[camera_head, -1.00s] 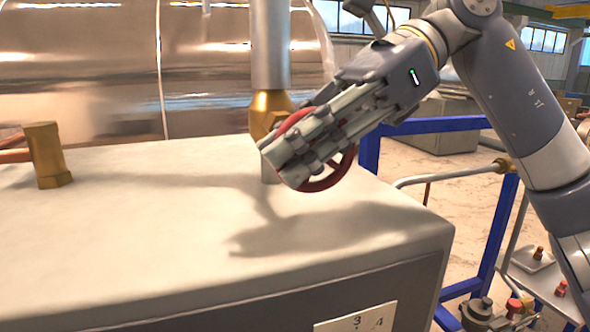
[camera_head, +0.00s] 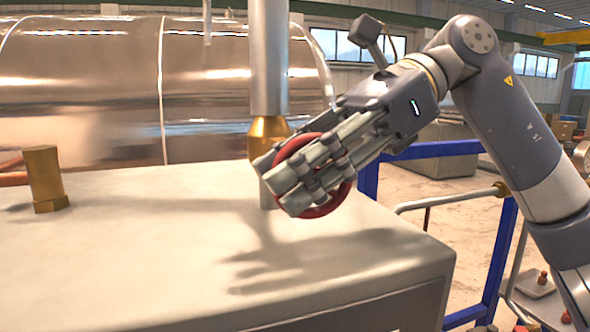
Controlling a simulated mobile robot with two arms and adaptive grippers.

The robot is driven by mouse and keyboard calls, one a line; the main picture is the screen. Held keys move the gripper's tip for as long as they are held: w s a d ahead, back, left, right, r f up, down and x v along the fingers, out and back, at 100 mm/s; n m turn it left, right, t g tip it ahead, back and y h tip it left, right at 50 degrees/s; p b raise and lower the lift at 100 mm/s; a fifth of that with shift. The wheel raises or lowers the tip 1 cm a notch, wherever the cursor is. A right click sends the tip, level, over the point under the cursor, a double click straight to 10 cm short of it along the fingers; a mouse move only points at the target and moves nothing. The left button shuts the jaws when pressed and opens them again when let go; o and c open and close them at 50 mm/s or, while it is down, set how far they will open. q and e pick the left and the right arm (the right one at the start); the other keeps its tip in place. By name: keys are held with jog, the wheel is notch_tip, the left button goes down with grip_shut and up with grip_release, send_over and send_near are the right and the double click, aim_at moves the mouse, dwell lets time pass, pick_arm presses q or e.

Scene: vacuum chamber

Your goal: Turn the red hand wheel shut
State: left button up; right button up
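The red hand wheel (camera_head: 340,195) sits upright on the brass valve body (camera_head: 267,133) under a vertical grey pipe, above the pale box top. My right gripper (camera_head: 282,187) comes in from the right and lies across the wheel's face. Its fingers cover the middle of the wheel; red rim shows above and below them. The fingers look spread around the rim, but whether they grip it cannot be told. My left gripper is not in view.
The pale box top (camera_head: 120,260) is mostly clear in front. A brass fitting (camera_head: 44,178) stands at its left. A large shiny metal cylinder (camera_head: 110,90) is behind. A blue frame (camera_head: 497,262) stands right of the box.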

jog(key=shift+d+r, duration=0.15)
jog(key=v, duration=1.1)
jog(key=shift+d, duration=0.3)
jog(key=shift+w, duration=0.1)
jog(key=shift+r, duration=0.1)
